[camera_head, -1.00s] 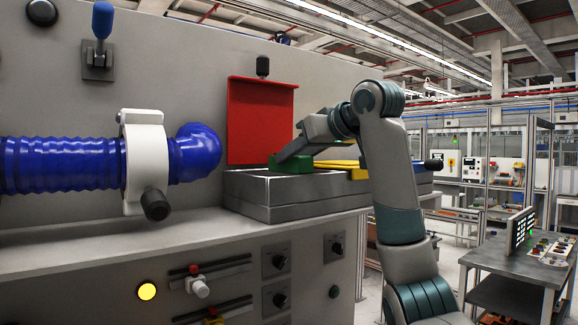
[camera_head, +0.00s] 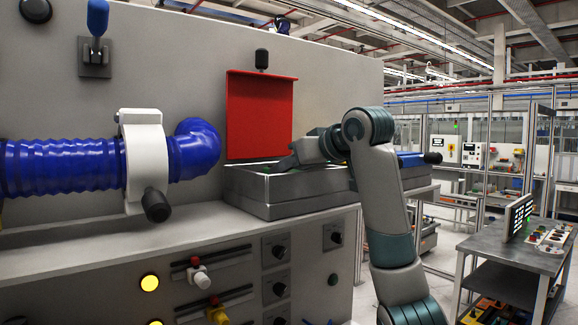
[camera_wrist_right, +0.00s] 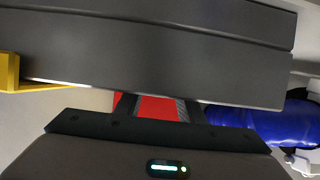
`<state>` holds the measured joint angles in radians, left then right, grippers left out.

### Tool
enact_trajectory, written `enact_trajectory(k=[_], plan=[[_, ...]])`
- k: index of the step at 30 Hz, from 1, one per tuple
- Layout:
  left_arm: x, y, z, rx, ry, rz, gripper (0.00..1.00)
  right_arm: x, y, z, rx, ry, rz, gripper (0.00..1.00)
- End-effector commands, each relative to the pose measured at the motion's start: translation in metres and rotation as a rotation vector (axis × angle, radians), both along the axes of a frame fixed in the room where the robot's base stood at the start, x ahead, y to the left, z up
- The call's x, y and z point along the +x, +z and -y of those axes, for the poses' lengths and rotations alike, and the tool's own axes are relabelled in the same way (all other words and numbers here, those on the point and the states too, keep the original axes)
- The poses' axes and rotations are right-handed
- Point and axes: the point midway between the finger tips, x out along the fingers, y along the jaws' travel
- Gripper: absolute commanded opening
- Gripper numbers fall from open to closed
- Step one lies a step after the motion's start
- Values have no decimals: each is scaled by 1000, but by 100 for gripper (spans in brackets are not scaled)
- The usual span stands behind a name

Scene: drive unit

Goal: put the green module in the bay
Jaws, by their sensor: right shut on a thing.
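My right gripper (camera_head: 285,164) reaches in from the right over the grey box (camera_head: 290,211) on the machine's ledge. It is shut on the green module (camera_head: 284,171), of which only a thin dark green strip shows at the box's top, below the fingers. Whether the module rests on the bottom there is hidden. A red panel (camera_head: 260,115) stands upright behind the box's left part. In the right wrist view, a large grey surface (camera_wrist_right: 160,55) fills the upper part and the module cannot be made out. My left gripper is not in view.
A blue hose (camera_head: 65,168) in a white clamp (camera_head: 146,160) runs left of the box. A yellow part (camera_wrist_right: 10,76) shows in the wrist view. A table (camera_head: 515,250) stands at the right.

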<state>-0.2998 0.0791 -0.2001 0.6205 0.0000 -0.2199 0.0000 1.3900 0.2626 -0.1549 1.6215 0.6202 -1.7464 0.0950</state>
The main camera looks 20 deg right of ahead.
Motion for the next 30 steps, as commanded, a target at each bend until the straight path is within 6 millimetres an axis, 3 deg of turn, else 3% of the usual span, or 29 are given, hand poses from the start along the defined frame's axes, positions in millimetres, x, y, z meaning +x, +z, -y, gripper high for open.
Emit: enact_trajectory(k=[15,16,18,30], plan=[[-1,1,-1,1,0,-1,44,0,-8,0,0,-1,2,7],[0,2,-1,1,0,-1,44,0,-9,0,0,-1,0,37],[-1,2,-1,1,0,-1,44,0,-8,0,0,-1,0,54],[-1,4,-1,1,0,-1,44,0,-5,0,0,0,1,54]])
